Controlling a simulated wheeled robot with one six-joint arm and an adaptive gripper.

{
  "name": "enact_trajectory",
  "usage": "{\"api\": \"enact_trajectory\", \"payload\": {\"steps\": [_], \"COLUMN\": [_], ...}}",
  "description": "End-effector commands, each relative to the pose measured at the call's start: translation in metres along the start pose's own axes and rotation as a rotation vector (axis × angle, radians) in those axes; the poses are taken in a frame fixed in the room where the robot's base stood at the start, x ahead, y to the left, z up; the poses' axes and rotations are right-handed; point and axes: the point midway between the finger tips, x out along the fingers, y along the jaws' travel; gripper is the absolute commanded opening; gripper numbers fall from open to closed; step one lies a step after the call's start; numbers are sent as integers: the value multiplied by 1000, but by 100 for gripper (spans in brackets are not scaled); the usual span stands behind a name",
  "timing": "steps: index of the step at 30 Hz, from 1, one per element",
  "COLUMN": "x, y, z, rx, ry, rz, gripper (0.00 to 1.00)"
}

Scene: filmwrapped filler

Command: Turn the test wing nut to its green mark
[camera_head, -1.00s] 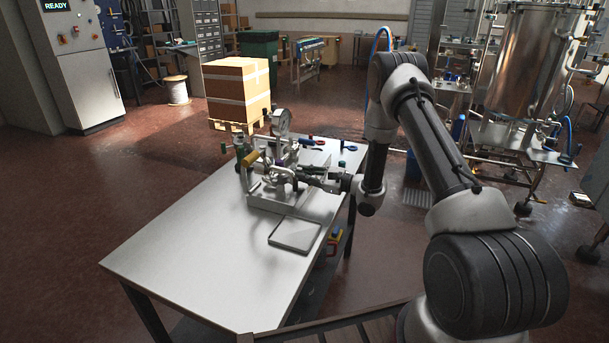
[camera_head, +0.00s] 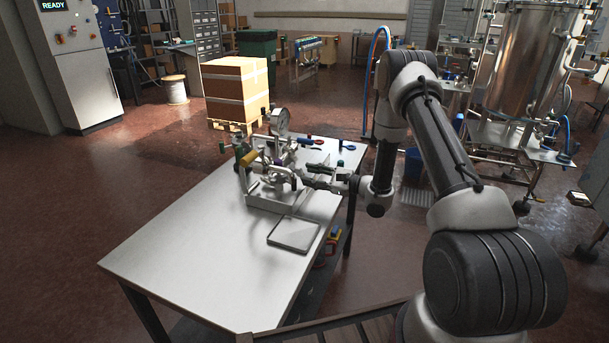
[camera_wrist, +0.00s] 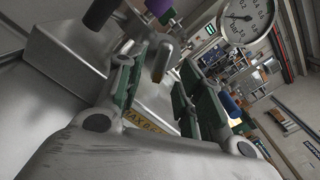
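The metal test fixture (camera_head: 272,196) stands on the bench, with pipework, coloured handles and a round gauge (camera_head: 280,121). My gripper (camera_head: 308,180) reaches in from the right, close to the fixture's front side. In the wrist view my gripper (camera_wrist: 160,72) is open, its two green-padded fingers apart. A rounded metal tab (camera_wrist: 162,60) shows in the gap between them; it may be a wing of the wing nut, but I cannot tell for sure. No contact with the fingers is clear. I cannot make out the green mark.
In the wrist view the gauge (camera_wrist: 246,18) is at upper right, a purple handle (camera_wrist: 158,27) at top and a yellow label (camera_wrist: 140,121) behind the fingers. A shallow tray (camera_head: 294,235) lies before the fixture. The near left bench top (camera_head: 190,255) is clear.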

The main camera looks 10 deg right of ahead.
Motion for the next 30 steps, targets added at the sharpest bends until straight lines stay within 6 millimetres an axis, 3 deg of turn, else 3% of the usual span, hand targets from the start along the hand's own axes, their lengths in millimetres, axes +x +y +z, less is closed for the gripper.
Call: {"api": "enact_trajectory", "payload": {"steps": [6,12,17,30], "x": [-52,-82,-91,-91], "y": [-1,-1,0,-1], "z": [-1,-1,0,0], "rx": [0,1,0,-5], "ry": [2,1,0,2], "rz": [-5,-3,-1,0], "gripper": [37,37,37,37]}}
